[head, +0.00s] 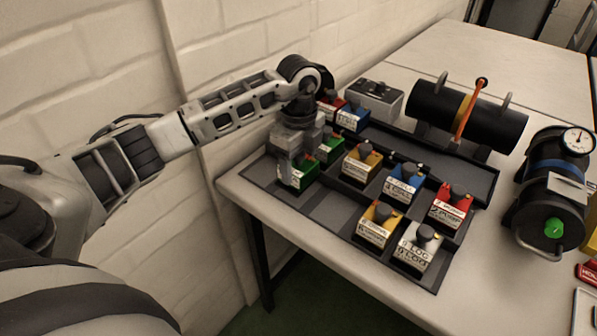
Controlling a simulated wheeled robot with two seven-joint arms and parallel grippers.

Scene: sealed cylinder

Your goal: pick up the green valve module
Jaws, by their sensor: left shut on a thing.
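My left gripper (291,168) reaches down at the near left part of the dark tray (323,211). It is shut on a green valve module (296,181), whose front and label show below the fingers. I cannot tell whether this module touches the tray floor. A second green module (329,147) stands just behind it, close to the gripper and partly hidden by it. My right gripper is not in view.
Yellow (361,165), blue (402,184), red (451,207) and white (419,247) modules fill other tray compartments. A black cylinder (467,117) with an orange lever lies behind. A gauge unit (552,190) stands at right. A white wall is close on the left.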

